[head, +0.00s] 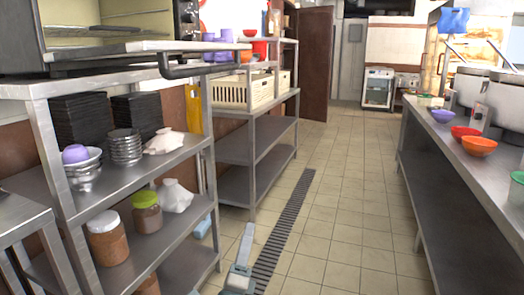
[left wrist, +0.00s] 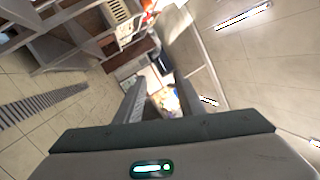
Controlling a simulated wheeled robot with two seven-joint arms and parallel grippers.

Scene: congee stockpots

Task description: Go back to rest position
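My left gripper (head: 245,245) shows at the bottom middle of the head view, low over the tiled floor. Its fingers point up and away in the picture, and nothing is seen in them. In the left wrist view the two fingers (left wrist: 162,100) stand apart with a gap between them, so it is open and empty. My right gripper is in neither view. Two large metal stockpots (head: 470,86) stand on the right counter, with handles sticking out of the top.
A steel shelf (head: 185,152) with bowls, jars and black trays stands close on the left. The right counter (head: 462,152) holds orange, red and purple bowls. The tiled aisle (head: 345,190) between them is clear, with a dark drain grate (head: 287,225) along it.

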